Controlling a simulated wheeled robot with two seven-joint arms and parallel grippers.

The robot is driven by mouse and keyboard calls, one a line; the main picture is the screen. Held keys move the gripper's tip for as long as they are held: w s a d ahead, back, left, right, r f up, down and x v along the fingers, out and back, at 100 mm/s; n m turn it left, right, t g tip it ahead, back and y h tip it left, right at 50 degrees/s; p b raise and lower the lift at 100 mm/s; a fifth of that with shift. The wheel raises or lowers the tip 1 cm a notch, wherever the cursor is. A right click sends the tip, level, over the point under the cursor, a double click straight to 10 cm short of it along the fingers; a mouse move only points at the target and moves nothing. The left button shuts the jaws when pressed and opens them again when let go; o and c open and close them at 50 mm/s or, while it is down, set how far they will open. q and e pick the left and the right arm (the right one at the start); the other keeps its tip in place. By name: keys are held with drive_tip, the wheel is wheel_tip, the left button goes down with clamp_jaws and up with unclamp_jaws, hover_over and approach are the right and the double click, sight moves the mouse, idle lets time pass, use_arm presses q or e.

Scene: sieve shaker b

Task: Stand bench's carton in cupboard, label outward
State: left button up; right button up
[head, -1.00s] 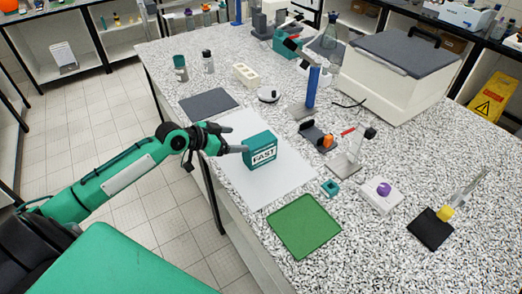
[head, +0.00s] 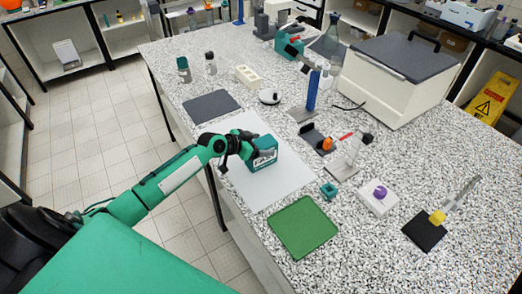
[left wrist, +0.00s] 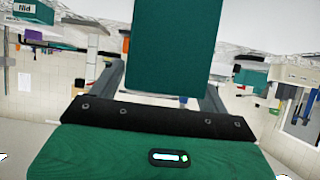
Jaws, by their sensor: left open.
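The teal carton (head: 263,155) stands upright on a pale sheet on the bench (head: 345,215), its white label partly covered by my gripper. My left gripper (head: 256,148) is at the carton's upper part, with its fingers around it. In the left wrist view the carton (left wrist: 178,45) shows as a plain teal face between the two spread fingers of the gripper (left wrist: 162,85). Whether the fingers touch it cannot be told. Open white shelf units, perhaps the cupboard, stand at the back left (head: 62,55). My right gripper is not in view.
A green mat (head: 303,228) and a small teal block (head: 328,190) lie to the front right. A dark grey mat (head: 211,105) lies behind. A blue-column stand (head: 312,90) and a large white box (head: 395,80) stand farther right. The floor at left is clear.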

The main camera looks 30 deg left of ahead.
use_arm(q)
drive_tip(key=shift+w+d+f, duration=0.1)
drive_tip(key=shift+w+f, duration=0.05)
drive_tip(key=shift+w, duration=0.05)
drive_tip(key=shift+c, duration=0.2)
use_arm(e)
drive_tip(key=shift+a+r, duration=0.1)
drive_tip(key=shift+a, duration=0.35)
use_arm(q)
drive_tip(key=c, duration=1.2)
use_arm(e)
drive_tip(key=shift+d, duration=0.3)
